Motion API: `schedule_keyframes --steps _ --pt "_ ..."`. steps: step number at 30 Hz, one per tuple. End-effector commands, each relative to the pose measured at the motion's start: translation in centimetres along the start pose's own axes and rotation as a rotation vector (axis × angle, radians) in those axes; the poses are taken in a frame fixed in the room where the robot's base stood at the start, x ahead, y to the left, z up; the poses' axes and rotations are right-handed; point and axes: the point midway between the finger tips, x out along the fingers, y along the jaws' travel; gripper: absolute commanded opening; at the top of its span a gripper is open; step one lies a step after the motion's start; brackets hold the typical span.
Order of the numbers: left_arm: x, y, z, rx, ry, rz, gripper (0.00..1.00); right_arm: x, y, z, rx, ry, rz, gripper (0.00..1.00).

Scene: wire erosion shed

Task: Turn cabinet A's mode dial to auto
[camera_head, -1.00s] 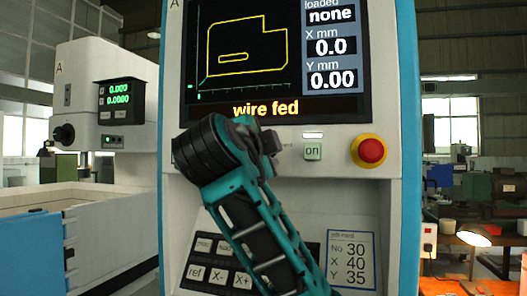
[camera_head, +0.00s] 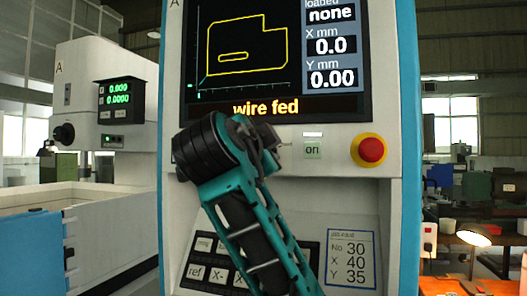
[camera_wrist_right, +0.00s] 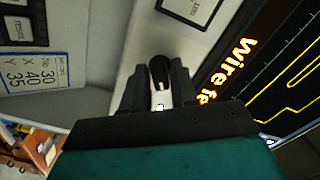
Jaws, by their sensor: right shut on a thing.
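Cabinet A (camera_head: 380,205) fills the middle of the head view. Its screen (camera_head: 245,50) reads "wire fed", with "none", 0.0 and 0.00 at its right. My right gripper (camera_head: 268,148) is at the strip below the screen, and my arm hides what it holds there. In the right wrist view, my right gripper (camera_wrist_right: 160,90) is shut around a small black knob with a white mark (camera_wrist_right: 160,72), which appears to be the mode dial. The dial's setting labels cannot be read. My left gripper is not in view.
A keypad (camera_head: 205,272) and job card (camera_head: 350,258) are below. A white machine (camera_head: 105,150) stands left; a lit lamp (camera_head: 473,238) is right.

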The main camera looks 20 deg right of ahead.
Motion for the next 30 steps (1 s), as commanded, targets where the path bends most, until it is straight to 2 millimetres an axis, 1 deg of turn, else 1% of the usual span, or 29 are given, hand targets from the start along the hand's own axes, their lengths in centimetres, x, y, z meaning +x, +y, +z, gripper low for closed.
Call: schedule_keyframes --steps 11,21,30 --pt "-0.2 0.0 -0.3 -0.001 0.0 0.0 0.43 0.0 0.1 0.1 -0.353 -0.004 0.003 0.0" --pt "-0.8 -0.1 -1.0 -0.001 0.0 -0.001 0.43 0.0 0.0 0.1 -0.669 -0.004 0.003 0.0" --pt "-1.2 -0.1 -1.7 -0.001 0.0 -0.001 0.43 0.0 0.1 0.0 -0.883 -0.004 0.003 0.0"
